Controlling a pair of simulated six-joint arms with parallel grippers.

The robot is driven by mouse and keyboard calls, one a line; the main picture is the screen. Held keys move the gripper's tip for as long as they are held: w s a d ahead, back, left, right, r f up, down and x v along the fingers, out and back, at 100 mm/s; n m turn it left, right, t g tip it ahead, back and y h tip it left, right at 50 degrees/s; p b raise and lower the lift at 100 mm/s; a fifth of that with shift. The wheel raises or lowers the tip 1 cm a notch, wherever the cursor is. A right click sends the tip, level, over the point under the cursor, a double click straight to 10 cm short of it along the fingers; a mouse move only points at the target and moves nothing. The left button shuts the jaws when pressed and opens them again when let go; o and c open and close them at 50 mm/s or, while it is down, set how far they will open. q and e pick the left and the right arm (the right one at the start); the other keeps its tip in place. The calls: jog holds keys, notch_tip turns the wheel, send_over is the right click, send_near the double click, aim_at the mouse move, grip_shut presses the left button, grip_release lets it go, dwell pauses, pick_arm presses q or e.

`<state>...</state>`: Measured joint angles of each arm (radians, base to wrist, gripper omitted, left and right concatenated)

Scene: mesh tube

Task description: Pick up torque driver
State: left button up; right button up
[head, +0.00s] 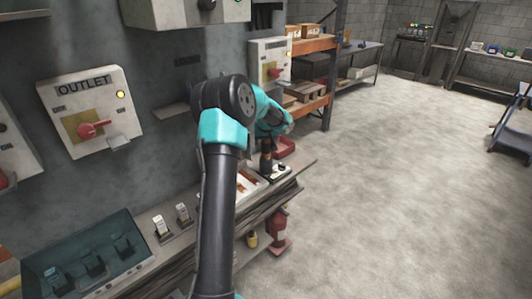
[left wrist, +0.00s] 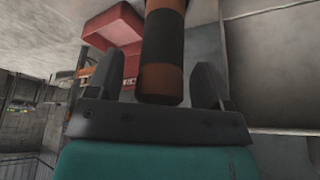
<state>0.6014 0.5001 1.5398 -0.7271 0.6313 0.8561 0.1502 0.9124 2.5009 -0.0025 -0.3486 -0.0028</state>
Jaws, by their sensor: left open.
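The torque driver has an orange and black cylindrical handle (left wrist: 163,48). In the head view it stands upright (head: 266,161) in a small light holder at the end of the bench. My left gripper (left wrist: 160,68) is open, with one finger on each side of the handle in the left wrist view. Gaps show between the fingers and the handle. In the head view my left gripper is mostly hidden behind my wrist, just above the driver. The driver's lower end is hidden. My right gripper is not in view.
A red bin (head: 284,147) stands just beyond the driver; it also shows in the left wrist view (left wrist: 112,28). The wall on the left carries an OUTLET panel (head: 91,110) with a red handle. Open concrete floor (head: 400,200) lies to the right.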

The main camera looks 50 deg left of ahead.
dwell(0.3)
pick_arm(q)
jog(key=shift+r, duration=0.1)
jog(key=c, duration=1.1)
